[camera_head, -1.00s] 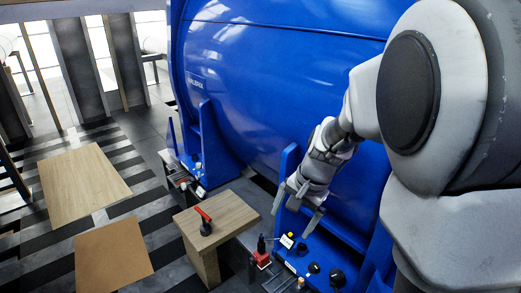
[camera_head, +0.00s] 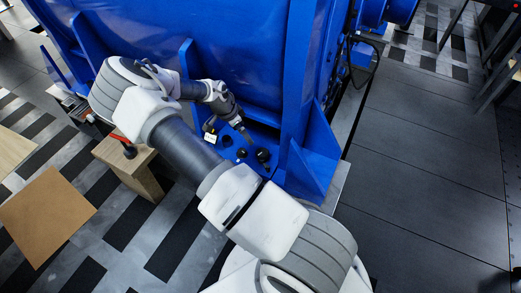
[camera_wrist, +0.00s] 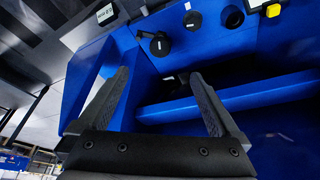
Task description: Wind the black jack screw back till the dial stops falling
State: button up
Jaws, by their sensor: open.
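My gripper (camera_head: 246,137) is over the blue motor foot (camera_head: 262,134), just behind several black round parts, and looks empty. In the wrist view the two fingers of my gripper (camera_wrist: 160,74) stand wide apart. Beyond them on the blue foot are a black capped part (camera_wrist: 160,44), a smaller black part (camera_wrist: 192,20) and a black cylinder (camera_wrist: 232,17). Two black parts also show in the head view, one at the middle (camera_head: 242,153) and one at the right (camera_head: 263,155). I cannot tell which is the jack screw. No dial face is readable.
A red-handled tool (camera_head: 121,138) lies on a wooden block (camera_head: 137,176) left of my arm. A white tag (camera_head: 210,137) stands by the foot. A blue upright rib (camera_head: 300,90) rises close to the right of the foot. The grey floor (camera_head: 430,180) at right is clear.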

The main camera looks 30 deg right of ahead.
aim_at(262, 152)
jog(key=b+x, duration=0.1)
jog(key=x, duration=0.5)
jog(key=b+x, duration=0.1)
jog(key=x, duration=0.5)
jog(key=d+b+x, duration=0.1)
jog(key=x, duration=0.6)
jog(key=shift+d+r+b, duration=0.1)
jog(key=shift+r+b, duration=0.15)
jog(key=shift+b, duration=0.15)
jog(key=c, duration=1.4)
jog(key=shift+r+n, duration=0.1)
jog(key=shift+n, duration=0.2)
